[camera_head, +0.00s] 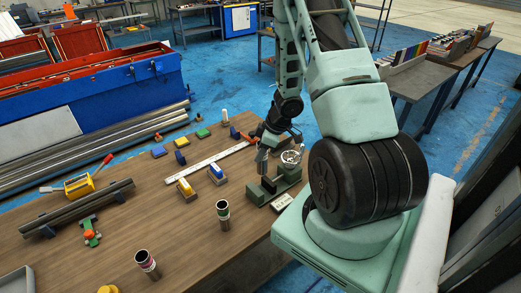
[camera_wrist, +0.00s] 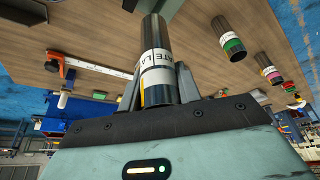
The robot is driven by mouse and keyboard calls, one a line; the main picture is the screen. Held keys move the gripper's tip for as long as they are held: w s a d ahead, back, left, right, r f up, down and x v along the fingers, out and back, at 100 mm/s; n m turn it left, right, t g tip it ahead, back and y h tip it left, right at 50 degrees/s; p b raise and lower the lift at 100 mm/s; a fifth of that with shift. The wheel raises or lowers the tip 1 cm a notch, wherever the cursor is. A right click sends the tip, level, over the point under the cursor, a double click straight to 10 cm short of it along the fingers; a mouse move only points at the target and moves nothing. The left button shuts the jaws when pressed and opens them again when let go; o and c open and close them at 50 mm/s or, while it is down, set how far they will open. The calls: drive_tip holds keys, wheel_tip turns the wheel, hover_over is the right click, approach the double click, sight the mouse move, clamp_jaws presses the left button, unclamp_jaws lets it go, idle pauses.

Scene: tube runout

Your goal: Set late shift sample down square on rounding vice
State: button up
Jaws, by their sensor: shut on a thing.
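My gripper (camera_wrist: 158,88) is shut on a dark metal tube with a cream label (camera_wrist: 155,58), whose readable letters include "LATE". In the wrist view the tube points away from my gripper toward the wooden table. The rounding vice appears to be the green fixture (camera_head: 288,190) near the table's right edge in the head view, with a round metal part (camera_head: 291,157) at its back. My gripper (camera_head: 267,147) is over the vice's left part. A green edge (camera_wrist: 168,9) shows beside the tube's far end in the wrist view. Whether tube and vice touch I cannot tell.
A green-banded tube (camera_head: 223,214) and a pink-banded tube (camera_head: 148,264) stand on the table, left of the vice.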

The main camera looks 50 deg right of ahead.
sight(261, 164)
drive_tip(key=shift+r+p, duration=0.1)
drive_tip(key=shift+p, duration=0.25)
drive_tip(key=shift+f+b, duration=1.9)
drive_tip(key=shift+f, duration=1.2)
drive_tip(key=shift+f+b, duration=2.1)
drive_tip(key=shift+f, duration=0.85)
drive_tip(key=o, duration=1.1)
drive_tip(key=shift+o, duration=0.2)
drive_tip(key=p+v, duration=0.2)
drive_tip(key=v, duration=1.5)
drive_tip(key=shift+r, duration=0.3)
